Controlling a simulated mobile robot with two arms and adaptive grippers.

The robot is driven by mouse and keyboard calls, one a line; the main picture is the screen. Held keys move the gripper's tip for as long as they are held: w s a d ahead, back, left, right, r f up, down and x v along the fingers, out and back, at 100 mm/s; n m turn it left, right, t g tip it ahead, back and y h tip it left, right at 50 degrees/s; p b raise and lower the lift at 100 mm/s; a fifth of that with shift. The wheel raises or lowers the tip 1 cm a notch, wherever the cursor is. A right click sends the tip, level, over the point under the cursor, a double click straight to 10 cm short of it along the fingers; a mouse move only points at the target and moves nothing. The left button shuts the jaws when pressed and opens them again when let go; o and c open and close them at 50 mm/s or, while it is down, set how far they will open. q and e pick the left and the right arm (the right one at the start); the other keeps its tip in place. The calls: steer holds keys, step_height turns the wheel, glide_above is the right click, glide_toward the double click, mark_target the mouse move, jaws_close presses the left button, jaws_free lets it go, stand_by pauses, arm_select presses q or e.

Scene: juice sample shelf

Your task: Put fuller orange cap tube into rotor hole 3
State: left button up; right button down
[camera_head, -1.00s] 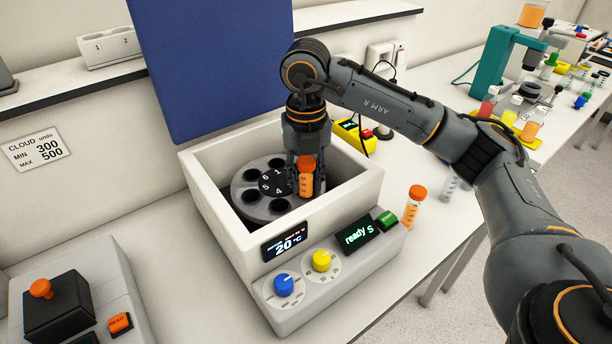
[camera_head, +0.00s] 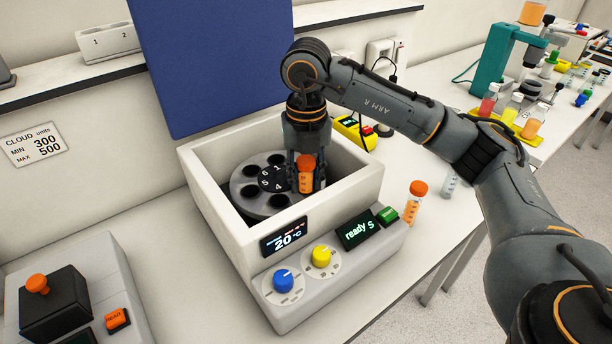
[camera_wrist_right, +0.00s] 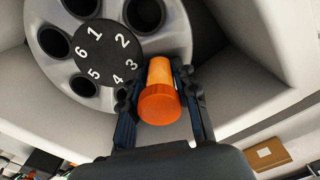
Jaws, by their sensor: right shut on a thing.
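My right gripper (camera_head: 305,186) is shut on an orange-capped tube (camera_head: 306,181) with orange liquid, inside the open centrifuge. The tube also shows in the right wrist view (camera_wrist_right: 160,72), between the fingers (camera_wrist_right: 160,100). It is over the grey rotor (camera_head: 239,182), beside the hub's numbers 2 and 3. The tube and fingers hide the hole by number 3, so I cannot tell how far the tube is in. A second orange-capped tube (camera_head: 415,204), with orange liquid and a clear upper part, stands right of the centrifuge. My left gripper is not in view.
The white centrifuge walls (camera_head: 235,228) surround the gripper closely. The blue lid (camera_head: 212,65) stands open behind. The front panel has a blue knob (camera_head: 283,281), a yellow knob (camera_head: 321,256) and a "ready" display (camera_head: 359,230). A teal stand (camera_head: 498,60) and bottles are at the back right.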

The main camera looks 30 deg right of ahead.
mark_target(306, 160)
steer(key=shift+f, duration=0.15)
steer(key=shift+r+p, duration=0.35)
steer(key=shift+p, duration=0.05)
steer(key=shift+r+p, duration=1.45)
steer(key=shift+r, duration=0.8)
steer(key=c, duration=0.9)
jaws_free()
steer(key=shift+c, duration=0.2)
